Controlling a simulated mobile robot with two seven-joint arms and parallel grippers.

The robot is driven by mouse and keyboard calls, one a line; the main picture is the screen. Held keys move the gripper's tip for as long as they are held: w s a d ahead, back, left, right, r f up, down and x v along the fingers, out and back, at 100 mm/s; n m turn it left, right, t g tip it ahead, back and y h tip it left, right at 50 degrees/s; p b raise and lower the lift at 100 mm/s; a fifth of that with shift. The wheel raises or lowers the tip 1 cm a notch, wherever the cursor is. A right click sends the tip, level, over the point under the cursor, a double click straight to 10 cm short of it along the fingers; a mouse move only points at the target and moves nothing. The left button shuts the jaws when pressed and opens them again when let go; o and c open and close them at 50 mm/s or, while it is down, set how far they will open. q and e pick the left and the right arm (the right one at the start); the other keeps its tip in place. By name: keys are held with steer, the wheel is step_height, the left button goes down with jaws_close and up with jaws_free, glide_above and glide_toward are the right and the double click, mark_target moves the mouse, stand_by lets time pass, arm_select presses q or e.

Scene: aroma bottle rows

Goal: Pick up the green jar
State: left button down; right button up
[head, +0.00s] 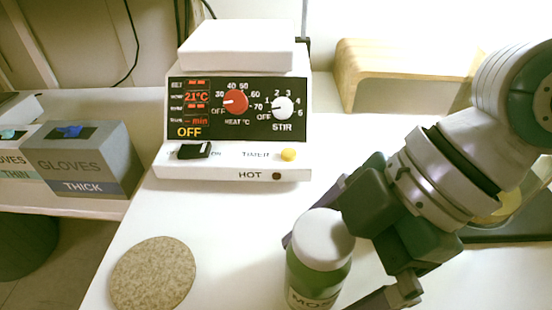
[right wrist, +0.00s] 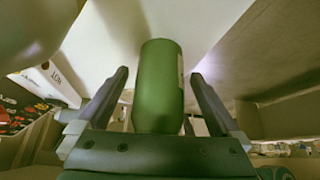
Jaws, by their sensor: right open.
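The green jar (head: 318,277) with a white lid stands upright on the white table at the bottom of the head view. Its label shows letters like "MOS", cut off by the frame edge. My right gripper (head: 320,270) reaches down from the right, with one finger on either side of the jar. In the right wrist view the jar (right wrist: 158,88) is between the two open fingers (right wrist: 160,76), with a gap to each finger. My left gripper is not in view.
A white hotplate stirrer (head: 238,155) reading 21°C stands behind the jar. A round cork mat (head: 153,273) lies to the left. Glove boxes (head: 85,160) stand at the far left, and a wooden stand (head: 400,75) is at the back right. Table between mat and jar is clear.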

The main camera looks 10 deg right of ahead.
jaws_close()
stand_by(0.8)
